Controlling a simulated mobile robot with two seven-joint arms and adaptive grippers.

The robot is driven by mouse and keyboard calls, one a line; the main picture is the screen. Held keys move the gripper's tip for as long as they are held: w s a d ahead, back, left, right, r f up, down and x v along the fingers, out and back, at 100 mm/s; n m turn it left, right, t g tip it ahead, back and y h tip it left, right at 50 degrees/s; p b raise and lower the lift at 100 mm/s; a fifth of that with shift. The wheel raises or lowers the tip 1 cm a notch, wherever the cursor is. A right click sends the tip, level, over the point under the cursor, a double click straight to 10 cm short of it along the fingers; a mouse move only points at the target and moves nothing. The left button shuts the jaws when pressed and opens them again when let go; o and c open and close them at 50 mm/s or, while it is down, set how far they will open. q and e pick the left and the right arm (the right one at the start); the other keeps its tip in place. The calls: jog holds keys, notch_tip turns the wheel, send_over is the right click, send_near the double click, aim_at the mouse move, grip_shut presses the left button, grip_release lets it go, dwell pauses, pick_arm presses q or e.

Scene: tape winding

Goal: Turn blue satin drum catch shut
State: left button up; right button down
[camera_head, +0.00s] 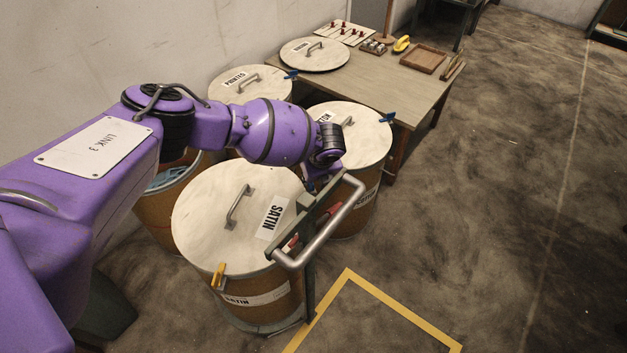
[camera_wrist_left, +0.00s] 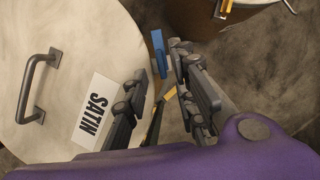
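The satin drum (camera_head: 225,215) has a pale round lid with a grey handle and a SATIN label. It also fills the left of the left wrist view (camera_wrist_left: 75,35). In that view a blue catch (camera_wrist_left: 158,45) shows beyond the lid's edge, in line with the gap between my left gripper's fingers; I cannot tell if they touch it. My left gripper (camera_wrist_left: 165,85) is open, its dark fingers apart. My right gripper is out of view.
A curved metal handle bar (camera_head: 328,228) stands at the satin drum's right. A yellow catch (camera_head: 218,276) is on its front rim. Other lidded drums (camera_head: 365,125) (camera_head: 230,82), with blue catches, stand behind, beside a wooden table (camera_head: 405,95). Open floor lies right.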

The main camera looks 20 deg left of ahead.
pick_arm(q)
jog(key=shift+x, duration=1.7)
grip_shut()
